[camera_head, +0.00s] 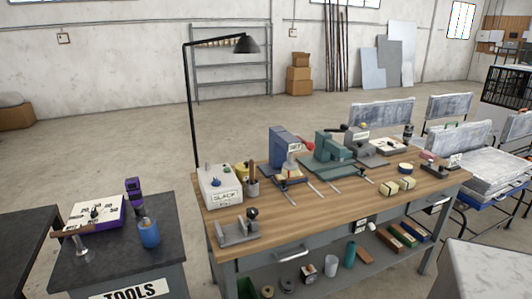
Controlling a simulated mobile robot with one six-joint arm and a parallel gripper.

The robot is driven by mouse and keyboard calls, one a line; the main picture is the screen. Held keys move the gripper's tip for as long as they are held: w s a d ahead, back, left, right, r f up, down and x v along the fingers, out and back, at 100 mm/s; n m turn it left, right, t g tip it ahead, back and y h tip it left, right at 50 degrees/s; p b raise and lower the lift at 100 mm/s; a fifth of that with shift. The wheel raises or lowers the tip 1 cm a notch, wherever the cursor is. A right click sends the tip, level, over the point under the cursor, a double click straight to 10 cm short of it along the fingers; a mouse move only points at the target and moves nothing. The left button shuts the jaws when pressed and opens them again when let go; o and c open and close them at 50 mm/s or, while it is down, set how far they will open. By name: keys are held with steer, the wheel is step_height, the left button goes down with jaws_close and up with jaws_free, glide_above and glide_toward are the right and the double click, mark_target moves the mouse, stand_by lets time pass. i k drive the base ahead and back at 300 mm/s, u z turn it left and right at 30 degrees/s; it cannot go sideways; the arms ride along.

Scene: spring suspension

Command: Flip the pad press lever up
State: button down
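Two bench presses stand on the wooden workbench (350,200). The blue press (283,145) has a red-ended lever (304,145) sticking out to its right. The green press (328,148) stands just right of it, with a dark lever or handle (335,129) near its top. Both carry small labels too small to read, so I cannot tell which is the pad press. The levers' exact angles are also hard to make out. My gripper is not in view.
On the bench, a white box (220,187) with a blue knob, a grey fixture (238,229) and yellow-banded rolls (389,188) surround the presses. A tall black lamp (190,110) rises behind. A dark tool cart (125,255) stands left, with open floor between and behind.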

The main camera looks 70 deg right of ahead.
mark_target(310, 145)
steer(key=u, duration=1.75)
steer(key=i, duration=0.35)
steer(key=u, duration=0.7)
steer(key=k, duration=0.2)
steer(key=z, duration=4.1)
